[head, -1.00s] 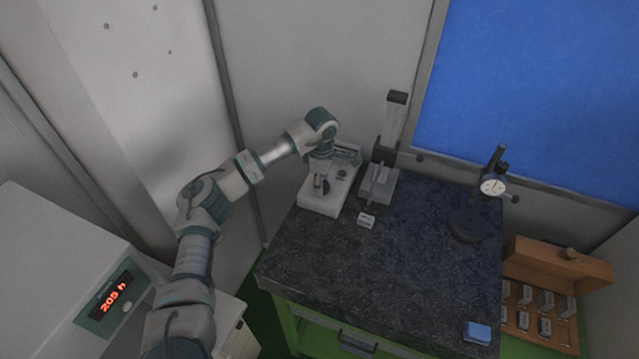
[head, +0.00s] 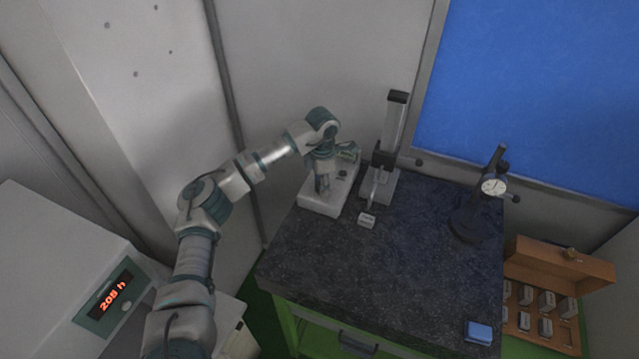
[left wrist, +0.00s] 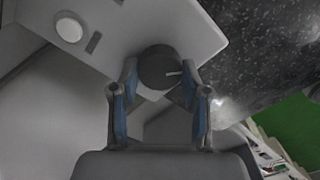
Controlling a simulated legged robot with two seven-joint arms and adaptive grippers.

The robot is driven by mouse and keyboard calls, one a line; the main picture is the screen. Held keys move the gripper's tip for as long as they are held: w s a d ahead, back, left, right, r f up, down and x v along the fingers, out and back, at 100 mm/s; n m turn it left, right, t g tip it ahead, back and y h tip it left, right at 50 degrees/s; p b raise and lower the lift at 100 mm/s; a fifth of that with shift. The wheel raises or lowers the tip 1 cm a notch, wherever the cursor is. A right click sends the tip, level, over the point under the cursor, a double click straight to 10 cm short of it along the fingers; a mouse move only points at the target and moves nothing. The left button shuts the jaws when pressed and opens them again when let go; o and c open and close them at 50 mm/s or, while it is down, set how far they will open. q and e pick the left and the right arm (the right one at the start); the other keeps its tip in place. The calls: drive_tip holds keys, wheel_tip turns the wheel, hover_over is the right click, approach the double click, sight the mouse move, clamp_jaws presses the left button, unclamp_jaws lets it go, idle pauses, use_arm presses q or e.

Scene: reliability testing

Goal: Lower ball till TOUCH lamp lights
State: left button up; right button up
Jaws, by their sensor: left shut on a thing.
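My left gripper (head: 322,186) points down at the white control box (head: 318,207) at the back left of the dark stone table. In the left wrist view the gripper (left wrist: 160,88) is shut on a dark round knob (left wrist: 158,66) with a pale mark on its top. A pale round disc (left wrist: 69,29) and a dark slot show on the box beside it. Right of the box stands a column gauge (head: 396,122) with a dark carriage and a slim probe over a small pale block (head: 367,221). The ball and any lit TOUCH lamp cannot be made out. My right gripper is not in view.
A dial indicator stand (head: 468,222) stands at the table's right. A blue block (head: 479,331) lies at the front right corner. An open wooden case (head: 590,272) holds several blocks. The table's middle front is clear.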

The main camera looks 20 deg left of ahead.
use_arm(q)
drive_tip(key=shift+w+d+r, duration=0.1)
drive_tip(key=shift+w+r, duration=0.05)
drive_tip(key=shift+r, duration=0.05)
drive_tip(key=o, duration=0.9)
drive_tip(key=shift+c, duration=0.2)
drive_tip(key=shift+o, duration=1.4)
drive_tip(key=shift+w+f, duration=0.1)
drive_tip(key=shift+w+d+f, duration=0.1)
drive_tip(key=shift+w+d, duration=0.05)
drive_tip(key=shift+r, duration=0.2)
wheel_tip(320, 180, up, 12)
drive_tip(key=shift+d+f, duration=0.15)
drive_tip(key=shift+f, duration=0.05)
drive_tip(key=shift+a+f, duration=0.1)
drive_tip(key=shift+a, duration=0.15)
